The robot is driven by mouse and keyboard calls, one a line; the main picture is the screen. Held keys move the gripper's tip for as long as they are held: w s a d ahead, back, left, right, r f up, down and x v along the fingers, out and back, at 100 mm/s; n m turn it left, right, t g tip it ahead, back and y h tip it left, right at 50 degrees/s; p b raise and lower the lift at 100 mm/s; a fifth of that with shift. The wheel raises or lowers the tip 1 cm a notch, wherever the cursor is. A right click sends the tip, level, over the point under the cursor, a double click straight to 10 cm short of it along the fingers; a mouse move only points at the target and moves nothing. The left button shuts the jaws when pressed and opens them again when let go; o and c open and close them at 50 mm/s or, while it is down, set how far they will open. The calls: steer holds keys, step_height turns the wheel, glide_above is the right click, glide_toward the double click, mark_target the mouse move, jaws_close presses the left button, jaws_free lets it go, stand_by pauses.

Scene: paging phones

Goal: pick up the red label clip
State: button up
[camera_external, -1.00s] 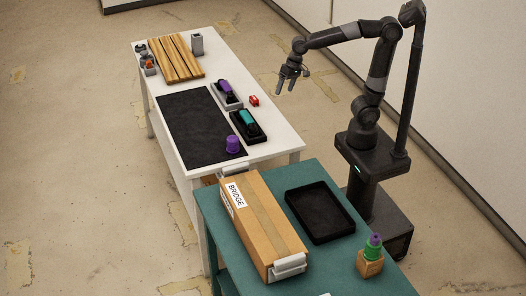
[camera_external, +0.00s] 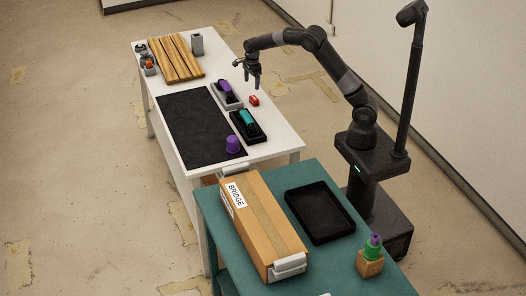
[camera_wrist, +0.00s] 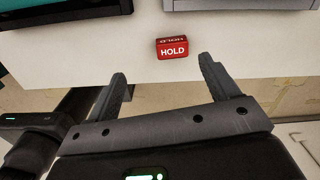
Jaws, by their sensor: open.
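The red label clip (camera_external: 254,101) sits on the white table near its right edge. In the wrist view the clip (camera_wrist: 172,47) shows the word HOLD on its face and lies beyond my fingertips, roughly centred between them. My gripper (camera_external: 252,82) points down, a little above and behind the clip in the outside view. In the wrist view my gripper (camera_wrist: 163,68) has its two fingers spread wide with nothing between them. The clip is apart from both fingers.
Close to the clip on the white table (camera_external: 268,142) are a grey tray with a purple phone (camera_external: 225,87) and a black tray with a teal phone (camera_external: 246,118). A dark mat (camera_external: 195,125) with a purple cup (camera_external: 232,144) lies to the left. A teal table (camera_external: 345,258) stands in front.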

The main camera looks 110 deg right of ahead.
steer(key=s+d+f+m, duration=0.1)
steer(key=d+f, duration=0.1)
glide_above(254, 98)
steer(key=shift+m, duration=0.3)
steer(key=f, duration=0.4)
steer(key=shift+w+d+f, duration=0.2)
steer(key=shift+w+f, duration=0.05)
steer(key=shift+f, duration=0.05)
steer(key=shift+s+a+f, duration=0.1)
steer(key=shift+s+f, duration=0.05)
steer(key=shift+f, duration=1.4)
steer(key=shift+s+f, duration=0.15)
steer(key=shift+f, duration=1.35)
steer(key=shift+c, duration=0.2)
steer(key=c, duration=1)
steer(key=shift+r, duration=0.1)
